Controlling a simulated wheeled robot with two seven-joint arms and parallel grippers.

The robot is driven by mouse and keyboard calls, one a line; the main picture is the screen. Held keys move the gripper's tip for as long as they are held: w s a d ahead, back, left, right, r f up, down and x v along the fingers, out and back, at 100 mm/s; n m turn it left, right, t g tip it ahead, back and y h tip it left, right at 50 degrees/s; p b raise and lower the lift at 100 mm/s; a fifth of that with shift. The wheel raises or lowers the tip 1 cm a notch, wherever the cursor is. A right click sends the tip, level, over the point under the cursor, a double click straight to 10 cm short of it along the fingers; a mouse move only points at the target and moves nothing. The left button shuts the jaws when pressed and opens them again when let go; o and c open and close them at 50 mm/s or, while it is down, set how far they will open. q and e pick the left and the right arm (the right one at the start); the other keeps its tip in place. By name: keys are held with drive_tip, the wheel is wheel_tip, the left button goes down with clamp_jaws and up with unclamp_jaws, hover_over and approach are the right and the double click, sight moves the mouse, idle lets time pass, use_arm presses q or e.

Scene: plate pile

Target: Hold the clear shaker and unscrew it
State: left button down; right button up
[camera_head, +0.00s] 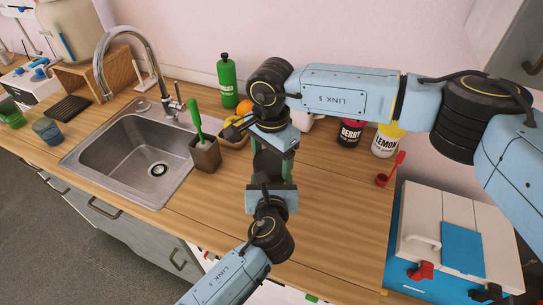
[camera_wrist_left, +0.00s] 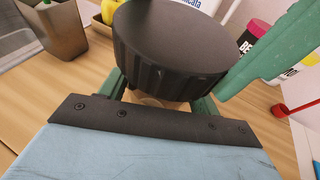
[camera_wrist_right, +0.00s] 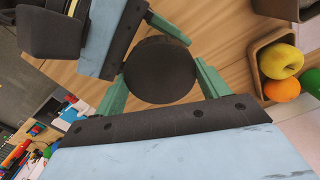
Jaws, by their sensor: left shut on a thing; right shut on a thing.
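The shaker has a round, ribbed black lid (camera_wrist_left: 172,45), seen close in the left wrist view. A small part of its pale body (camera_wrist_left: 152,101) shows under the lid. My left gripper (camera_wrist_left: 160,95) is shut on the shaker's body, below the lid. My right gripper (camera_wrist_right: 162,80) has its green fingers on either side of the black lid, which it is shut on, in the right wrist view. In the head view both grippers meet over the counter and hide most of the shaker. I cannot tell whether the lid has turned.
The wooden counter (camera_head: 325,225) is clear around the grippers. A brown cup with a green brush (camera_head: 205,154) and a fruit tray stand left, beside the sink (camera_head: 125,155). Berry (camera_head: 350,132) and lemon (camera_head: 387,140) jars stand behind right. A blue-white box (camera_head: 455,240) is at right.

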sight(272, 161)
drive_tip(key=shift+r, duration=0.15)
drive_tip(key=shift+r, duration=0.95)
drive_tip(key=shift+r, duration=2)
use_arm(q)
drive_tip(key=shift+c, duration=1.3)
unclamp_jaws()
drive_tip(key=shift+s, duration=0.1)
